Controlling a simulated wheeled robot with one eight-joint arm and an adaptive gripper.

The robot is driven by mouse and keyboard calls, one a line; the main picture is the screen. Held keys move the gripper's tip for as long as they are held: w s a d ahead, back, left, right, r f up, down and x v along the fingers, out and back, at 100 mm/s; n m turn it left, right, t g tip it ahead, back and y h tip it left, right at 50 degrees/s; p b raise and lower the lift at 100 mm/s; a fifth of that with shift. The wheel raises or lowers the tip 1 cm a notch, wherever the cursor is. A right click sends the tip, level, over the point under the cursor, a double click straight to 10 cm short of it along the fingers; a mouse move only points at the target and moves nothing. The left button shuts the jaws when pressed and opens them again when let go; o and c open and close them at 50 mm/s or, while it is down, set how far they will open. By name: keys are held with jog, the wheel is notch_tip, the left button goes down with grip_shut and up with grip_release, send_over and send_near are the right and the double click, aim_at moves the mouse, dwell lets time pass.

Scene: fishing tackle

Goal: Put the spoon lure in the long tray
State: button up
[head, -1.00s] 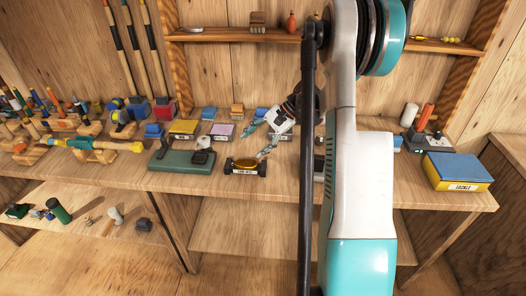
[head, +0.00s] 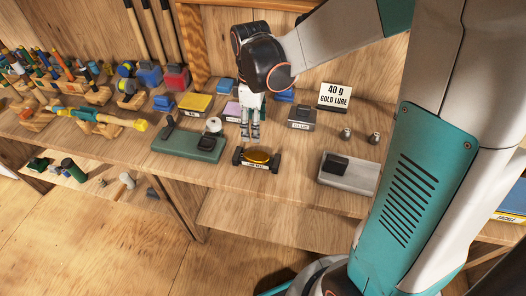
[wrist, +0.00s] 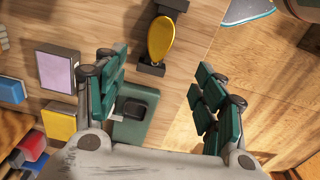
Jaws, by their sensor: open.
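The spoon lure (head: 260,156) is a gold oval lying on a small dark labelled stand (head: 257,165) near the shelf's front edge. It also shows in the wrist view (wrist: 160,38), beyond the fingertips. My gripper (head: 250,133) points down just behind the lure in the head view, apart from it. Its green-padded fingers are spread in the wrist view (wrist: 158,90), with nothing between them. I cannot tell which thing is the long tray. A long green base (head: 187,144) with a dark block lies left of the lure, and a long grey one (head: 349,175) lies right.
A "40 g GOLD LURE" sign (head: 336,94) stands at the back. Yellow (head: 195,104) and lilac boxes and a grey box (head: 302,117) stand behind the lure. Two small metal pieces (head: 361,136) stand to the right. Bare wood lies between the lure and the grey base.

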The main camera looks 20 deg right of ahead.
jog(key=b, duration=0.2)
send_over(257, 156)
jog(key=f, duration=0.7)
jog(key=shift+w+a+f, duration=0.2)
jog(key=shift+a+f, duration=0.05)
jog(key=shift+f, duration=0.15)
jog(key=shift+s+d+f+b, duration=0.1)
jog(key=shift+f+b, duration=0.65)
jog(key=shift+f, duration=0.6)
jog(key=shift+d+f+b, duration=0.1)
jog(key=shift+f+b, duration=0.65)
jog(key=shift+f, duration=0.6)
jog(key=shift+r, duration=0.1)
jog(key=c, duration=1.3)
